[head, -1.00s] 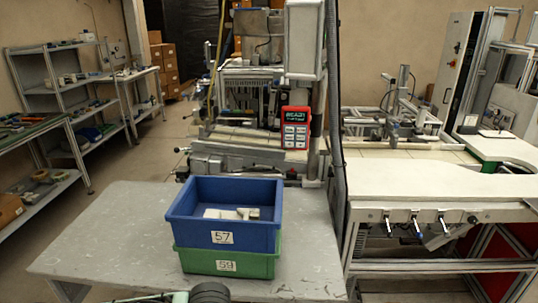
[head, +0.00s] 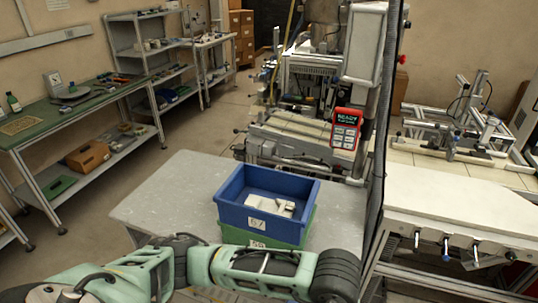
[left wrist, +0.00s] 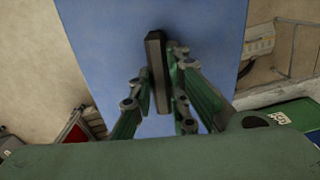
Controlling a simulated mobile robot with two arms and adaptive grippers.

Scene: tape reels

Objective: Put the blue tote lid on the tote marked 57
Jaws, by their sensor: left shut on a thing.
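The blue tote marked 57 (head: 285,222) stands open on top of the green tote (head: 235,236), which is marked 59, on the grey table (head: 165,199). Some pale pieces (head: 283,205) lie inside the blue tote. In the left wrist view the blue tote lid (left wrist: 115,35) fills the middle, with a black bar handle (left wrist: 157,70). My left gripper (left wrist: 165,85) is shut on that handle. In the head view my left arm crosses the bottom in front of the totes; its gripper and the lid are not visible there. My right gripper is not in view.
A machine with a red handheld panel (head: 346,129) stands behind the table. A white bench (head: 450,205) is close on the right. A green-topped bench (head: 85,110) and shelves line the left. The table left of the totes is clear.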

